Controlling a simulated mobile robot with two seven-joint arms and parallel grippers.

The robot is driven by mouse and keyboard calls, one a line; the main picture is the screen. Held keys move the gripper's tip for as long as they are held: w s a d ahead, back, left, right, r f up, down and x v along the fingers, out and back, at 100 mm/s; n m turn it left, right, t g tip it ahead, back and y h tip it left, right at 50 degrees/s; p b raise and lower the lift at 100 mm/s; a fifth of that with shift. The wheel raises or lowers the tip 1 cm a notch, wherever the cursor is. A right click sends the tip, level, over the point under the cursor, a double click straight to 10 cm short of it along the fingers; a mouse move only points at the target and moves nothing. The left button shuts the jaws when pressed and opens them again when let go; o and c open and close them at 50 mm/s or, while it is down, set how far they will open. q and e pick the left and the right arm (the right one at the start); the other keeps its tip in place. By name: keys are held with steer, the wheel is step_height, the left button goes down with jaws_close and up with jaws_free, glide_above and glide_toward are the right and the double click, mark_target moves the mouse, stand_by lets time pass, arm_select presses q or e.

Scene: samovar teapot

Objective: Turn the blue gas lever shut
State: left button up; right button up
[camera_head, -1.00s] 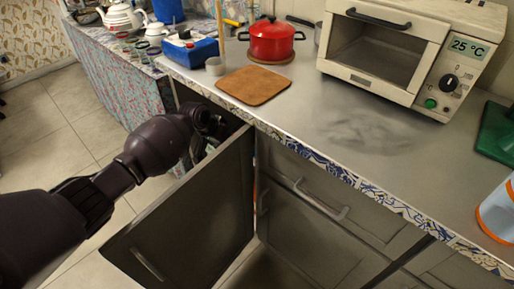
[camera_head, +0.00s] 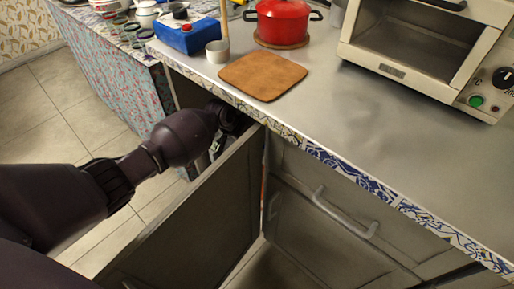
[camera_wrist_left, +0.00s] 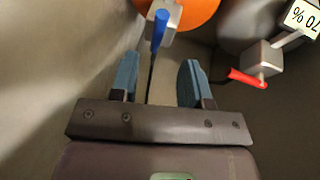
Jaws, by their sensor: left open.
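The blue gas lever (camera_wrist_left: 160,29) shows at the top of the left wrist view, on a grey metal valve body (camera_wrist_left: 170,10). It points down in the picture, toward my gripper. My left gripper (camera_wrist_left: 157,82) is open, its two blue fingers apart on either side of the line below the lever. The lever tip is ahead of the fingers; I see no contact. In the head view my left arm reaches into the cabinet behind its open door (camera_head: 205,215), so the gripper and lever are hidden there. My right gripper is not in view.
An orange round object (camera_wrist_left: 190,12) is behind the blue lever. The counter edge (camera_head: 300,145) lies above the cabinet. A red pot (camera_head: 282,22) stands on the counter.

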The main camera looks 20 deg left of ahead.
arm_select(q)
steer(key=b+x, duration=0.1)
steer(key=x, duration=0.2)
steer(key=b+x, duration=0.1)
steer(key=x, duration=0.2)
steer(key=shift+s+f+b, duration=0.1)
steer(key=shift+f+b, duration=0.3)
steer(key=shift+f, duration=0.05)
steer(key=shift+d+f, duration=0.2)
steer(key=shift+f, duration=0.05)
steer(key=shift+w, duration=0.3)
steer(key=shift+r, duration=0.1)
jaws_close()
